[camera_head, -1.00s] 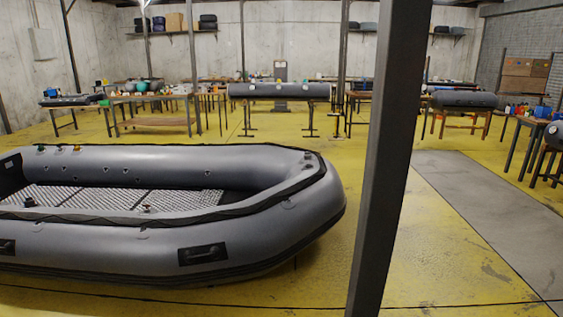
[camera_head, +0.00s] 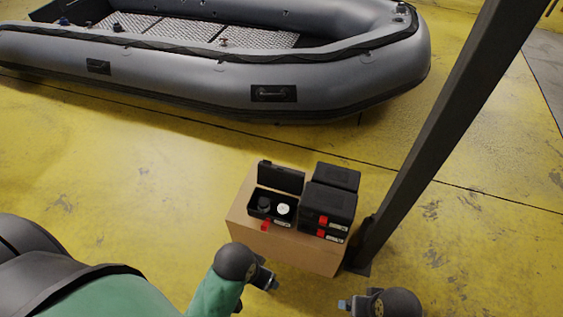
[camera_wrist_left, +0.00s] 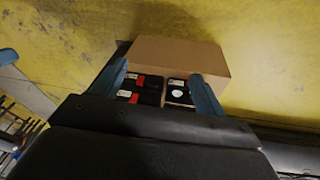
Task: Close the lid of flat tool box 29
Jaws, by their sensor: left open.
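An open flat black tool box (camera_head: 271,207) stands on the left part of a cardboard box's top. Its lid (camera_head: 281,178) is raised at the back, and a dark round item and a white round item lie inside. A red latch (camera_head: 265,225) hangs at its front. Its number is too small to read. It also shows in the left wrist view (camera_wrist_left: 178,92). My left gripper (camera_head: 266,278) is in front of the cardboard box, apart from the tool box. Its two blue fingers (camera_wrist_left: 160,86) are spread and empty. My right gripper (camera_head: 345,304) is low and to the right; its jaw state is unclear.
Closed black tool boxes (camera_head: 328,204) with red latches stand stacked right beside the open one, on the same cardboard box (camera_head: 300,250). A dark steel post (camera_head: 440,130) rises close to its right side. A grey inflatable boat (camera_head: 200,85) lies behind. The yellow floor to the left is clear.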

